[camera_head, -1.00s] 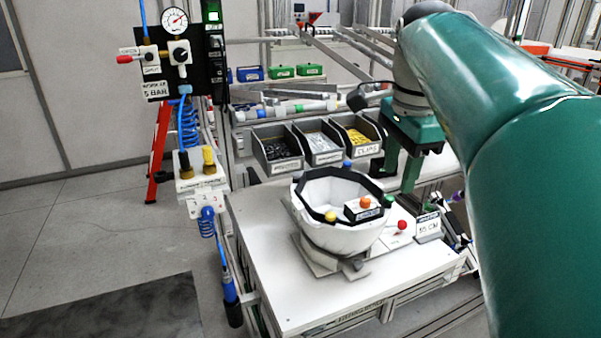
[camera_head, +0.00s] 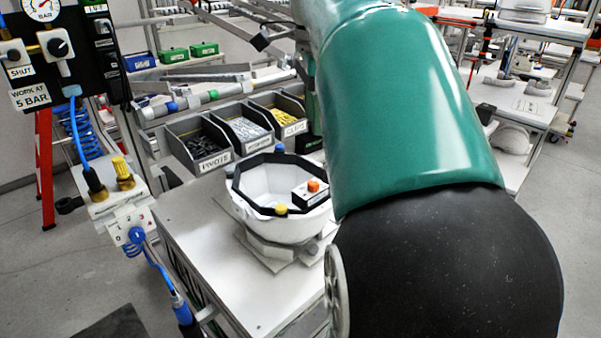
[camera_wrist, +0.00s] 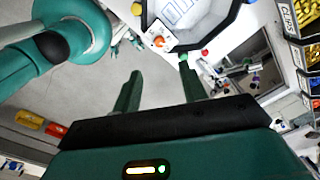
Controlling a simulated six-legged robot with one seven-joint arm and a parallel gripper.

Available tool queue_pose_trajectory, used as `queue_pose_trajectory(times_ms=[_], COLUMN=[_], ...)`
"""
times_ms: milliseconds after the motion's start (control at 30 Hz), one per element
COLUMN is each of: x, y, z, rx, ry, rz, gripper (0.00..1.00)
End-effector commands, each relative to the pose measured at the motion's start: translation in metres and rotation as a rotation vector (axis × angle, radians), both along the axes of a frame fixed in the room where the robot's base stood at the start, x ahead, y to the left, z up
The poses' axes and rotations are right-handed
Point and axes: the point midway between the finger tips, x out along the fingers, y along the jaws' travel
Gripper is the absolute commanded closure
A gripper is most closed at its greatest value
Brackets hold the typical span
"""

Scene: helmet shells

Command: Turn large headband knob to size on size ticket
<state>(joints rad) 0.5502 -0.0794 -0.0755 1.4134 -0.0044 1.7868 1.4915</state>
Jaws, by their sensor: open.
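A white helmet shell (camera_head: 262,188) with a black headband rim sits on a stand on the white bench. An orange knob (camera_head: 314,185) stands on a small black-and-white block at its rim. The knob also shows in the wrist view (camera_wrist: 158,42), near the shell's rim (camera_wrist: 215,32). My gripper (camera_wrist: 160,68) is open and empty, its green fingers apart, with the orange knob appearing just beyond the gap between the tips. A green knob (camera_wrist: 183,57) appears at the right fingertip; contact cannot be told. My arm hides the gripper and the size ticket in the head view.
Yellow (camera_head: 281,209) and blue (camera_head: 279,148) knobs stand around the rim. A red knob (camera_wrist: 204,53) shows beside the shell. Parts bins (camera_head: 242,130) stand behind. An air panel with a gauge (camera_head: 42,8) and hoses is at the left. The bench's front-left area is clear.

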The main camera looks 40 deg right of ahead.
Motion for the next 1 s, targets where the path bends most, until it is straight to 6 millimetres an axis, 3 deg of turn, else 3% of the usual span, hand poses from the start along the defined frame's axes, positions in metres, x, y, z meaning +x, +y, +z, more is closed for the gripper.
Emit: queue_pose_trajectory(times_ms=[700,1000], x=[0.0,0.002], y=[0.001,0.001], z=[-0.122,-0.135], rx=[0.001,-0.001], ry=[0.002,-0.001], rz=[0.002,0.003], gripper=[0.58,0.58])
